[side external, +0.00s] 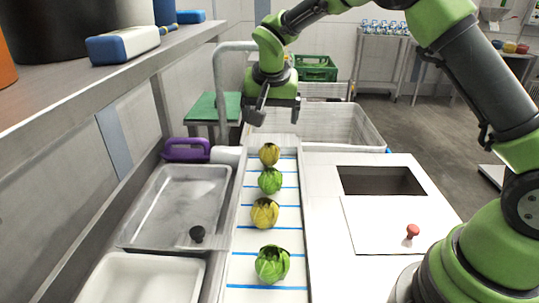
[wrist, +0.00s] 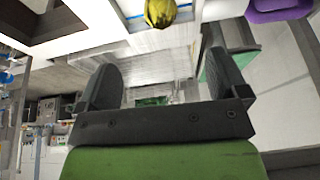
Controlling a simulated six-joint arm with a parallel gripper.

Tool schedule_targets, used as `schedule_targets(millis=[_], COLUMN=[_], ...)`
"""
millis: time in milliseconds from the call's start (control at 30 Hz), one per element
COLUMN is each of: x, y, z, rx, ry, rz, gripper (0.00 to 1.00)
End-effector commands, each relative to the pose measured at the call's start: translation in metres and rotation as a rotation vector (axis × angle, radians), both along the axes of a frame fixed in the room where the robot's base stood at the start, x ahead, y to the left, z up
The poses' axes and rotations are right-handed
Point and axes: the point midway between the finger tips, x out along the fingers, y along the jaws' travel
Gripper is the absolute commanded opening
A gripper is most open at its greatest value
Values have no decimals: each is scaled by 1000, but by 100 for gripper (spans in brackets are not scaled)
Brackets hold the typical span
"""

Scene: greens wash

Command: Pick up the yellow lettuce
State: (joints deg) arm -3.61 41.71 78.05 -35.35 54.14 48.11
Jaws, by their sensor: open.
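Two yellow lettuces sit in a line with two green ones on a white strip with blue lines. In the side external view one yellow lettuce (side external: 269,155) is at the far end, and the other yellow lettuce (side external: 264,213) lies between the green lettuce (side external: 270,181) and the nearest green lettuce (side external: 272,265). My gripper (side external: 276,112) is open and empty, above and beyond the far yellow lettuce, apart from it. In the wrist view a yellow lettuce (wrist: 160,12) shows at the top edge, beyond the open gripper (wrist: 164,72).
A clear bin (side external: 345,125) stands behind the strip. A grey tray (side external: 180,205) and purple item (side external: 186,150) lie left of it. A white counter (side external: 320,205) on the right has a dark opening (side external: 380,181) and a red-knobbed lid (side external: 375,240). A shelf (side external: 100,85) overhangs at left.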

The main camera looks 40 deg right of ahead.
Motion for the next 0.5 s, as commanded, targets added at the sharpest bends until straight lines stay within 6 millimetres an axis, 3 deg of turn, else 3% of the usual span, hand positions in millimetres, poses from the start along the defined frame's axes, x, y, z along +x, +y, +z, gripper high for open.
schedule_targets(millis=[100, 500], x=[13, 28], y=[-2, -15], z=[-27, -77], rx=[-23, -34], ry=[12, 15], rz=[-30, -46], gripper=[92, 92])
